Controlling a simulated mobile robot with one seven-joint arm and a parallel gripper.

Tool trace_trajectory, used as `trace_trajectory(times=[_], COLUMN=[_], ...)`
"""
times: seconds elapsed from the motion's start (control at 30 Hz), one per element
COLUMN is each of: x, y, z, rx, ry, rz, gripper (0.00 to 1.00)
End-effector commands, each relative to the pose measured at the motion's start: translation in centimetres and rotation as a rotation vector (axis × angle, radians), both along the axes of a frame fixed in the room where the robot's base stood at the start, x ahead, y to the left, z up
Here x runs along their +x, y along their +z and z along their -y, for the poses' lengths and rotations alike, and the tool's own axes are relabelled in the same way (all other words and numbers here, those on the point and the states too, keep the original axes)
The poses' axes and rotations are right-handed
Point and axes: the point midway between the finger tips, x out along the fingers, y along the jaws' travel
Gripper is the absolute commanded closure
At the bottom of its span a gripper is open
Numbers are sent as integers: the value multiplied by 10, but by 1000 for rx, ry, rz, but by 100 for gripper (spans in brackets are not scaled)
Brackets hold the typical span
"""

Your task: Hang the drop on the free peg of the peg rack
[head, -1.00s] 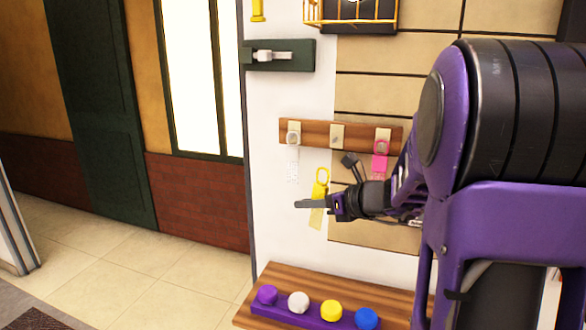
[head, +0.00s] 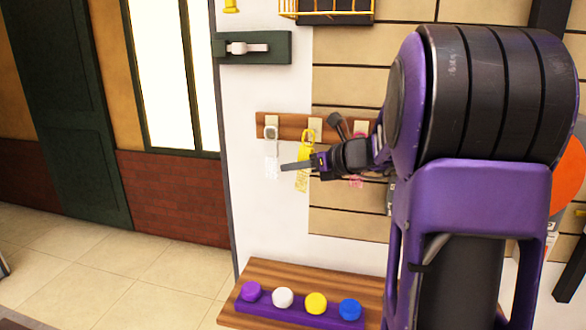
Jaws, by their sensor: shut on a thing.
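The wooden peg rack (head: 291,121) is fixed to the wall, with three pale peg plates on it. A clear white drop (head: 271,158) hangs on the left peg. The middle peg (head: 315,126) carries nothing that I can see. A pink drop (head: 356,182) at the right peg is mostly hidden behind my arm. My gripper (head: 299,165) is shut on the yellow drop (head: 302,180), whose loop points up. The loop appears just below and left of the middle peg; I cannot tell how far it is from the wall.
Below is a wooden shelf (head: 270,272) with a purple strip (head: 289,309) of several coloured knobs. A green plate with a handle (head: 270,48) and a wire basket (head: 330,18) are above the rack. My arm hides the wall to the right.

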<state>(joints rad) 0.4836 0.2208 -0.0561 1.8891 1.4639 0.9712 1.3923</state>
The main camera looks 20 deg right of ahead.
Motion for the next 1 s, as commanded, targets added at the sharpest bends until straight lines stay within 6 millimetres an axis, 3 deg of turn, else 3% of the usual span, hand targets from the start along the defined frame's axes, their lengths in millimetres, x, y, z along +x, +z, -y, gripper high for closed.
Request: trace_trajectory(times=[1.0], x=[48], y=[-9], z=[33], rx=[0], ry=[0], rz=[0], gripper=[100])
